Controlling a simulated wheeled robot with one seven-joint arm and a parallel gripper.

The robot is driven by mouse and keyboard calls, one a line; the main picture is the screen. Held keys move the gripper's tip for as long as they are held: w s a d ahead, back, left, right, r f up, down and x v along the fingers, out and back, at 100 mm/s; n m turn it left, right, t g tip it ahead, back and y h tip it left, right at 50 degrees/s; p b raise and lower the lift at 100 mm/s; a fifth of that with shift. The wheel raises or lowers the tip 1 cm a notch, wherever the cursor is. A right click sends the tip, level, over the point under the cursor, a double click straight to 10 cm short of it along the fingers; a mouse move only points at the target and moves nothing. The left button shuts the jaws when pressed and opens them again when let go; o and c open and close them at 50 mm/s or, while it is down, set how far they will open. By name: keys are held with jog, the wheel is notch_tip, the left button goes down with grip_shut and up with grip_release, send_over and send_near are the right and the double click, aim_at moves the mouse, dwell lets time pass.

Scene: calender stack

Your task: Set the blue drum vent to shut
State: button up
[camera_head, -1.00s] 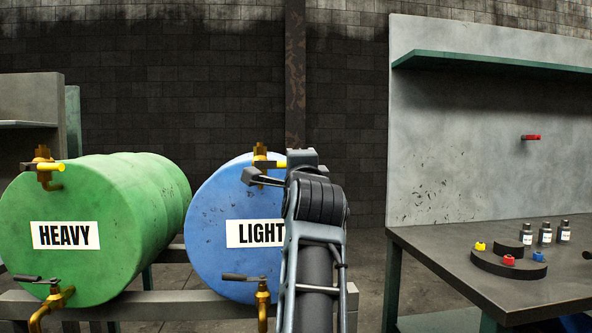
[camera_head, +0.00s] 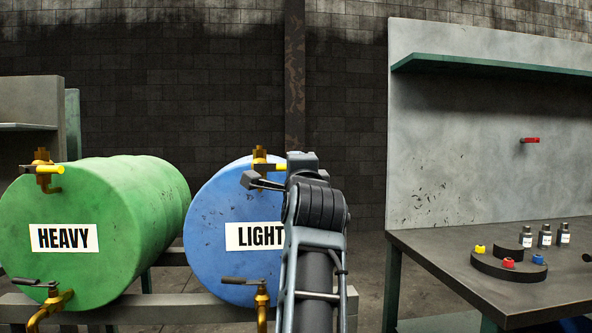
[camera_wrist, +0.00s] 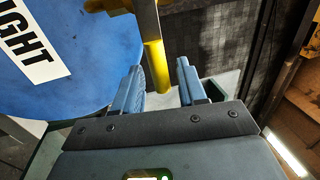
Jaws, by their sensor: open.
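The blue drum (camera_head: 215,220) lies on its side with a LIGHT label on its front. Its brass vent (camera_head: 259,157) sits at the top of the front face, with a yellow handle (camera_head: 280,167) sticking out level to the right. My gripper (camera_head: 262,181) is at the vent, just below and in front of the handle. In the wrist view my gripper (camera_wrist: 160,84) is open, and the tip of the yellow handle (camera_wrist: 153,60) shows between its two fingers. I cannot tell whether either finger touches it. My arm hides the drum's right side.
A green drum (camera_head: 110,235) labelled HEAVY lies to the left, with a similar vent (camera_head: 45,165). Each drum has a lower tap; the blue one's tap (camera_head: 260,295) is below my gripper. A workbench (camera_head: 440,250) with small bottles and a dark stand is at the right.

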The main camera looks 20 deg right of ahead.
jog(key=v, duration=0.7)
jog(key=shift+s+f, duration=0.15)
jog(key=shift+f, duration=0.05)
jog(key=s+d+f+n+y+p, duration=0.2)
jog(key=s+f+n+y+p, duration=0.35)
jog(key=s+f+n, duration=1.45)
jog(key=s+a+f+g+p, duration=0.1)
jog(key=s+a+f+g, duration=0.1)
jog(key=s, duration=1.3)
jog(key=s+a+f+n+g+p, duration=0.1)
jog(key=s+a+f+g+p, duration=0.1)
jog(key=s, duration=1.4)
jog(key=shift+a+f+n+y, duration=0.35)
jog(key=shift+a+f, duration=0.1)
jog(key=shift+f, duration=0.5)
